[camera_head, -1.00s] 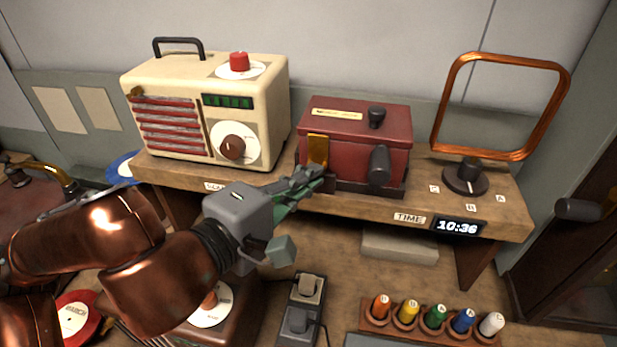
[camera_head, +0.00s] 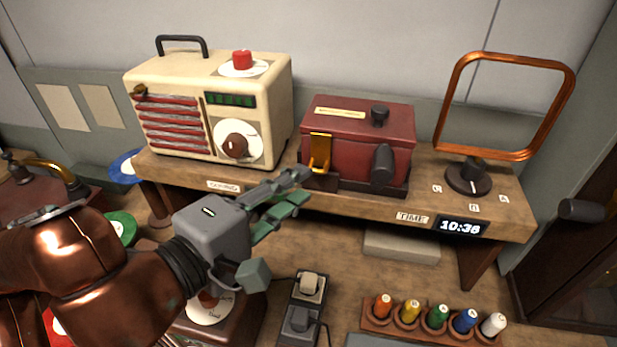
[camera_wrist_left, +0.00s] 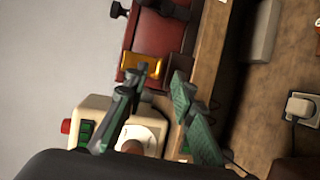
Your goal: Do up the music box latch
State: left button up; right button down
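The music box (camera_head: 350,130) is a dark red box with black knobs, on the wooden shelf; its lid is down. Its brass latch (camera_head: 320,152) is at the front left, upright against the front, with a lip standing out at its lower end. The wrist view shows the music box (camera_wrist_left: 160,33) and latch (camera_wrist_left: 140,66) beyond the fingertips. My left gripper (camera_head: 299,186) is just below and left of the latch, apart from it. Its two green-grey fingers (camera_wrist_left: 161,76) are spread, with nothing between them. I cannot tell whether the latch is caught. My right gripper is out of view.
A cream radio (camera_head: 215,110) stands left of the music box. A copper loop on a dial (camera_head: 469,178) stands right. The wooden shelf (camera_head: 370,203) has a clock (camera_head: 460,227) on its front edge. Several thread spools (camera_head: 437,316) sit below.

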pick_arm(q)
jog(key=v, duration=0.7)
jog(key=shift+s+a, duration=0.2)
jog(key=shift+s, duration=0.05)
dwell(0.4)
